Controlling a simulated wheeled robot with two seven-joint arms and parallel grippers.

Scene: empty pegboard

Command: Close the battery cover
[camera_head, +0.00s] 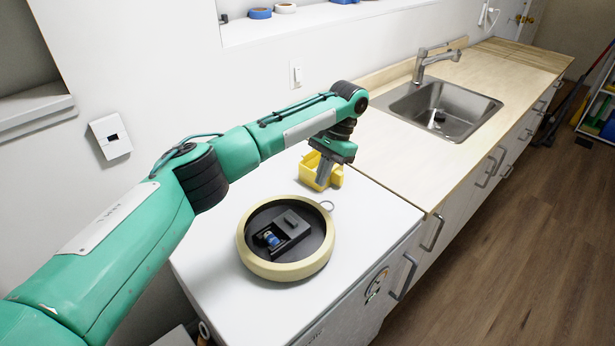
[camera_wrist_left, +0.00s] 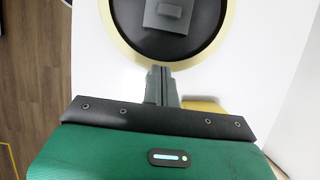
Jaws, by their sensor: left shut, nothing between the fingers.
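A round device (camera_head: 247,258) with a cream rim and dark recessed face lies on the white top. A dark battery compartment (camera_head: 283,242) in its middle shows a blue battery (camera_head: 270,239). A dark grey piece that looks like the battery cover (camera_head: 292,219) stands at the compartment's far side; its exact angle is unclear. My left gripper (camera_head: 322,179) is shut and empty, pointing down beyond the device, above the yellow container. In the left wrist view my shut fingers (camera_wrist_left: 160,72) appear beside the device's rim (camera_wrist_left: 122,40), and the grey piece (camera_wrist_left: 168,12) shows at the top. My right gripper is out of view.
A yellow container (camera_head: 309,172) stands on the white top (camera_head: 370,220) behind the device, close to my left gripper. A metal ring (camera_head: 327,205) sticks out from the device's rim. A wooden counter with a sink (camera_head: 440,108) lies to the right.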

